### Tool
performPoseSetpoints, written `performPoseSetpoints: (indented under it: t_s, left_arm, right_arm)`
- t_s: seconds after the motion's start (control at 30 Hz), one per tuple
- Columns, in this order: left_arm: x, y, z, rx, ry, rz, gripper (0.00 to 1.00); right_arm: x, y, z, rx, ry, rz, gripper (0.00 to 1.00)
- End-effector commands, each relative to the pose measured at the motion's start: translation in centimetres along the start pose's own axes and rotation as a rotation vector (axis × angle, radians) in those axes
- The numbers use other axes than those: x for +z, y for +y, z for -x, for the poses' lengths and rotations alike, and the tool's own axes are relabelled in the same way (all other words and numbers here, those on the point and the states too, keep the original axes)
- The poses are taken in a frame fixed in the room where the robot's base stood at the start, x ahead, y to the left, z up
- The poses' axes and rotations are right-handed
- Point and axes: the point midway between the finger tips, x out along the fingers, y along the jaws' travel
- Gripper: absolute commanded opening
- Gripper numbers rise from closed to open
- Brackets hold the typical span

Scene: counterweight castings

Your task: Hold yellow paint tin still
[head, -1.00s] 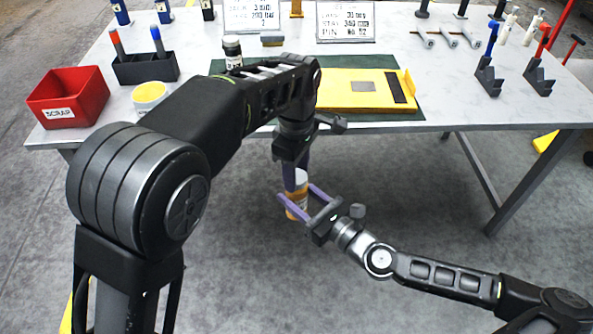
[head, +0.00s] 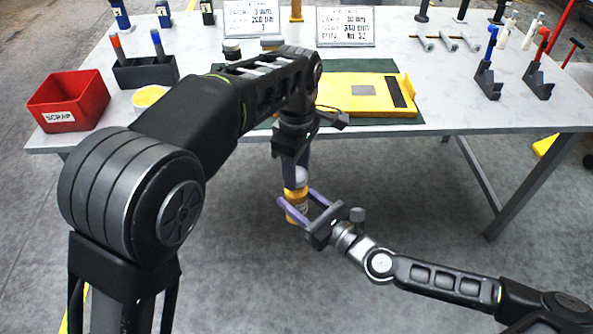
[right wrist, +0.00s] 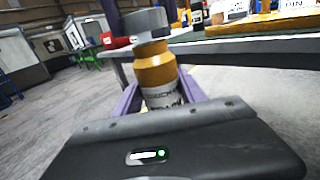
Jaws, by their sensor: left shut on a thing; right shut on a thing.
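The yellow paint tin (head: 298,204) is upright in the air in front of the table, between the purple fingers of my right gripper (head: 304,204), which is shut on it. In the right wrist view the tin (right wrist: 156,72) shows a yellow shoulder and a pale label; its lower part is hidden. A pale grey lid (head: 300,175) is at the tin's top, and it also shows in the right wrist view (right wrist: 145,22). My left gripper (head: 296,177) reaches down from above and is shut on the lid. I cannot tell whether the lid still touches the tin.
The table (head: 420,65) stands behind my grippers. It bears a red scrap bin (head: 68,98), a pen holder (head: 146,72), a yellow tray (head: 362,92) on a green mat (head: 428,108), signs and tools. Open floor lies below the tin.

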Motion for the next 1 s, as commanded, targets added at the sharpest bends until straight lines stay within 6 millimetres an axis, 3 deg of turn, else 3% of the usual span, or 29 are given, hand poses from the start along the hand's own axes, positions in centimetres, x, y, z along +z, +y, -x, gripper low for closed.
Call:
performPoseSetpoints:
  t_s: [0.37,0.7,1.0]
  left_arm:
    - [0.0,0.0,0.3,0.002,0.0,0.0,0.0]
    - [0.0,0.1,3.8,0.003,0.001,0.0,0.0]
    - [0.0,0.0,4.1,0.001,0.001,0.0,0.0]
  right_arm:
    - [0.1,0.0,0.0,0.0,-0.002,0.001,0.0]
    - [0.1,0.0,0.0,0.0,-0.002,0.001,0.0]
    - [0.2,0.0,0.0,0.0,-0.003,0.002,0.0]
